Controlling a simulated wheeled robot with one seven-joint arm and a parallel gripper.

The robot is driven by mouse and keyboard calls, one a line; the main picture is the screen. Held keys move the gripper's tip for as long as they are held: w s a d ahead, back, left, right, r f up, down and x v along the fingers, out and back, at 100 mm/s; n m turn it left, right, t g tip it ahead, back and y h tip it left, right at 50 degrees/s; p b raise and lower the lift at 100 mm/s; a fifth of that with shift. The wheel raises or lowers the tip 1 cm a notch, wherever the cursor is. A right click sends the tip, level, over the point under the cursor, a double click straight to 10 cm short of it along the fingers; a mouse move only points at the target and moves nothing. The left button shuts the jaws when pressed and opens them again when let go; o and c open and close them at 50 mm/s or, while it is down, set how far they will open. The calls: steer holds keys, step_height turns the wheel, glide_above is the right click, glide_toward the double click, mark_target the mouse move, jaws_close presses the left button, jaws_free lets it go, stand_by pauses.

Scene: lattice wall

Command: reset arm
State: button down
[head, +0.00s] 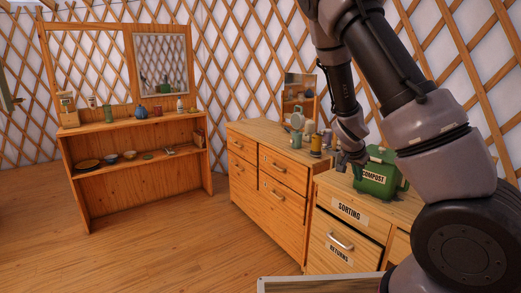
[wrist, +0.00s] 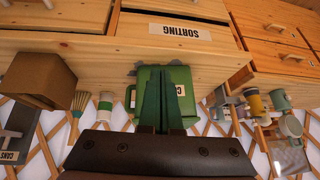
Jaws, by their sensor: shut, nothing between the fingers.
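My arm reaches in from the right in the head view. My gripper (head: 357,177) hangs low over the cabinet with the "SORTING" label, close to the left side of the green "COMPOST" bin (head: 376,175). In the wrist view my gripper (wrist: 164,84) is shut and empty, its fingers in front of the green bin (wrist: 143,80). That view is upside down, and the fingers hide part of the bin. I cannot tell whether they touch it.
The sorting cabinet (head: 345,212) has a "RETURNS" drawer (head: 338,247). Jars (head: 316,145) and a mirror stand on the wooden dresser (head: 268,165). The floor (head: 180,245) is clear.

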steer(key=s+a+r+n+t+y, duration=0.1)
steer(key=s+a+r+n+y, duration=0.2)
steer(key=s+r, duration=0.9)
steer(key=s+a+r+n+t+y, duration=0.1)
steer(key=s+a+r+n+y, duration=0.2)
steer(key=s+a+r, duration=0.4)
steer(key=s+r, duration=0.5)
steer(key=r, duration=0.6)
steer(key=shift+s+r+n+t+y, duration=0.15)
steer(key=shift+n+t+y, duration=0.15)
